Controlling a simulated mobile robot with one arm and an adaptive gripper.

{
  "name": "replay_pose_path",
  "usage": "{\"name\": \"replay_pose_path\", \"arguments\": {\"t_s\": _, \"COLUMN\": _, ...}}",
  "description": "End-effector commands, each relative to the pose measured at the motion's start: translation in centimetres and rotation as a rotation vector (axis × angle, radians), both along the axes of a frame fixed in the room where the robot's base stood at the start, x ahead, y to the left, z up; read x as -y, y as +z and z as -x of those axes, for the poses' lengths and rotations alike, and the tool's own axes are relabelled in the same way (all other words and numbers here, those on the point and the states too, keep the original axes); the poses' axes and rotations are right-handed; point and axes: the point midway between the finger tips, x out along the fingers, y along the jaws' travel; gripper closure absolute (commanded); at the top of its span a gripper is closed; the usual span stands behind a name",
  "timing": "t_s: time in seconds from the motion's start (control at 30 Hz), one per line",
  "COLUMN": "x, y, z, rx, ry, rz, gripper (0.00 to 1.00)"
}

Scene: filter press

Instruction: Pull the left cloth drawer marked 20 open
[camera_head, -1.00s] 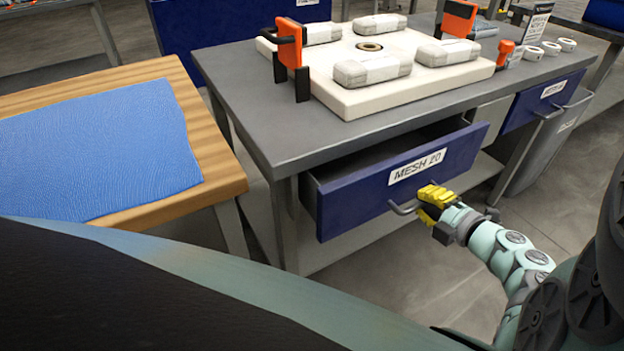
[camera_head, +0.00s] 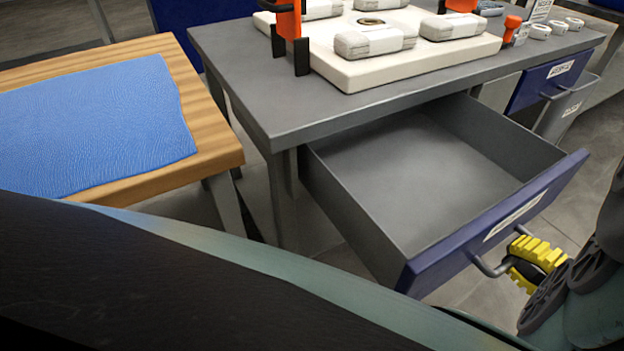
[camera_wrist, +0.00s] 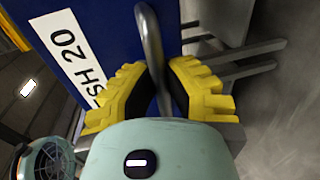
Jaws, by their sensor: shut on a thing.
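The left drawer marked MESH 20 (camera_head: 500,228) stands far out from the grey bench, and its inside (camera_head: 410,175) looks empty. Its blue front and part of its "SH 20" label (camera_wrist: 72,55) show in the wrist view. My gripper (camera_head: 530,265), with yellow ridged fingers, is at the drawer's handle (camera_head: 490,266). In the wrist view my gripper (camera_wrist: 160,92) is shut on the grey bar handle (camera_wrist: 151,45), one finger on each side. Part of the gripper is hidden behind my arm in the head view.
A wooden table (camera_head: 215,150) with a blue cloth (camera_head: 95,125) stands at the left. The grey bench top (camera_head: 270,95) bears a white plate (camera_head: 400,66) with several grey-white blocks and orange handles. A second blue drawer (camera_head: 545,82) at the right is shut.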

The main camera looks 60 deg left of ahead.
Motion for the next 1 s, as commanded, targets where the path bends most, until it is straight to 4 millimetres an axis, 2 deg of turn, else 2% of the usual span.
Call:
{"name": "replay_pose_path", "arguments": {"t_s": 0.27, "x": 0.1, "y": 0.0, "z": -0.1, "rx": 0.001, "ry": -0.005, "rz": 0.002, "gripper": 1.00}}
{"name": "replay_pose_path", "arguments": {"t_s": 0.3, "x": 0.1, "y": 0.0, "z": -0.1, "rx": 0.001, "ry": -0.005, "rz": 0.002, "gripper": 0.85}}
{"name": "replay_pose_path", "arguments": {"t_s": 0.6, "x": 0.1, "y": 0.0, "z": 0.0, "rx": 0.001, "ry": -0.003, "rz": 0.001, "gripper": 0.57}}
{"name": "replay_pose_path", "arguments": {"t_s": 0.87, "x": 0.2, "y": 0.0, "z": 0.0, "rx": 0.000, "ry": -0.003, "rz": 0.002, "gripper": 0.57}}
{"name": "replay_pose_path", "arguments": {"t_s": 1.0, "x": 1.7, "y": 0.3, "z": 0.0, "rx": 0.000, "ry": -0.005, "rz": 0.003, "gripper": 0.57}}
